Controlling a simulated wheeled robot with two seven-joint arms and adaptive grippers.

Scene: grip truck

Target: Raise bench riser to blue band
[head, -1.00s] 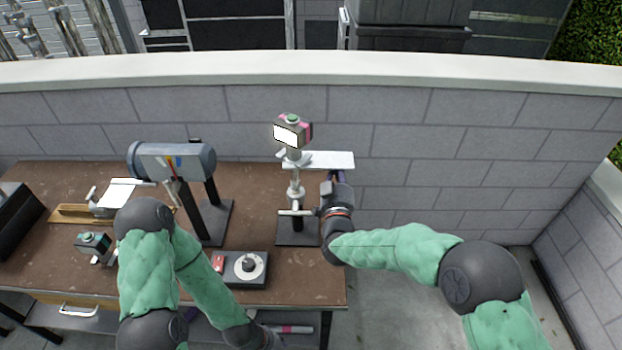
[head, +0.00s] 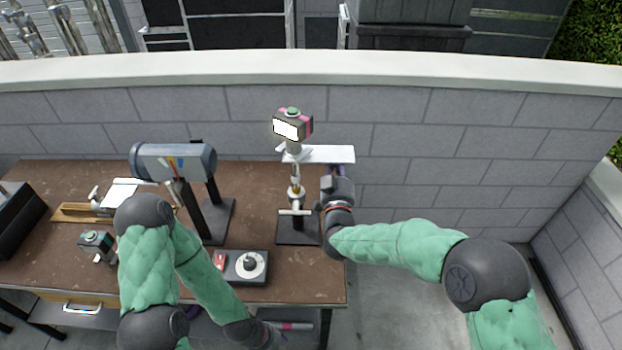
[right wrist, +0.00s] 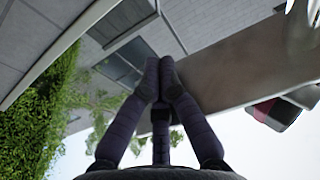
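The bench riser stands at the right end of the workbench. It has a dark base (head: 287,232), a slim column with a crossbar handle, and a white top plate (head: 325,154). A yellowish section shows on the column (head: 296,188); I cannot make out a blue band on it. A grey and pink device (head: 292,124) with a lit white face sits on top. My right gripper (head: 335,170) is under the plate's right part. In the right wrist view its fingertips (right wrist: 160,72) are together at the plate's underside (right wrist: 235,75); contact is unclear.
A grey cylinder on a stand (head: 172,162), with coloured marks, is left of the riser. A dark box with a round dial (head: 246,267) lies in front. A block wall (head: 400,130) runs behind the workbench (head: 285,285). Right of the bench is open floor.

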